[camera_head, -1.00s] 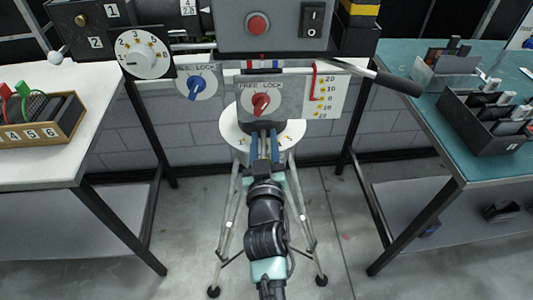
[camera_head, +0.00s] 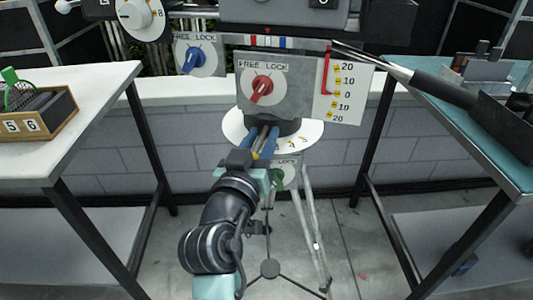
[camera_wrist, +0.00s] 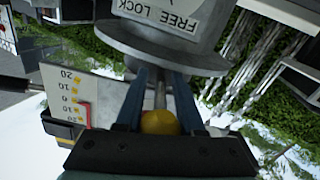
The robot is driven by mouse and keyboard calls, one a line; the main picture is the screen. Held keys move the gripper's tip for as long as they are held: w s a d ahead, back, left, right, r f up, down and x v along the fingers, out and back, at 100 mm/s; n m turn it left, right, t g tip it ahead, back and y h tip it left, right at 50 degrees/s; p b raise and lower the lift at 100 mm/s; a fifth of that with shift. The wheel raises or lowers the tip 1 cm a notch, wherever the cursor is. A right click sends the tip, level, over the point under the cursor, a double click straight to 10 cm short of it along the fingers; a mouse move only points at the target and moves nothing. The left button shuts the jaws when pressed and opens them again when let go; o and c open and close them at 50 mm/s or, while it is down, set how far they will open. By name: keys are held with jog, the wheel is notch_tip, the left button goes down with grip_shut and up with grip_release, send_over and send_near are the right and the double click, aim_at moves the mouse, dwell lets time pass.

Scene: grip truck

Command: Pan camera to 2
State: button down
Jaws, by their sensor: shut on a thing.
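The grey camera (camera_head: 285,12) is cut off at the top of the head view. My gripper (camera_head: 263,141) reaches up to the front of this dial. In the wrist view, its blue fingers (camera_wrist: 158,90) are shut on a thin metal rod with a yellow knob (camera_wrist: 160,122). The fingers partly hide the rod and dial.
A blue FREE/LOCK knob (camera_head: 200,57), a tilt scale (camera_head: 345,95) and a green lock knob (camera_head: 284,179) are close by. A black-gripped handle (camera_head: 443,90) juts right. Tables stand left (camera_head: 70,105) and right (camera_head: 495,150). Tripod legs (camera_head: 310,225) stand below.

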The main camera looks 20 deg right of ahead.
jog(key=shift+a+f+h, duration=0.2)
jog(key=shift+a+h, duration=0.1)
jog(key=shift+a, duration=0.2)
jog(key=c, duration=0.9)
grip_release()
jog(key=shift+c, duration=0.2)
jog(key=o, duration=0.3)
jog(key=shift+a+r, duration=0.1)
jog(key=shift+s, duration=0.1)
jog(key=v, duration=1.2)
jog(key=shift+s+a+r, duration=0.2)
jog(key=shift+s+a, duration=0.05)
jog(key=shift+s, duration=0.05)
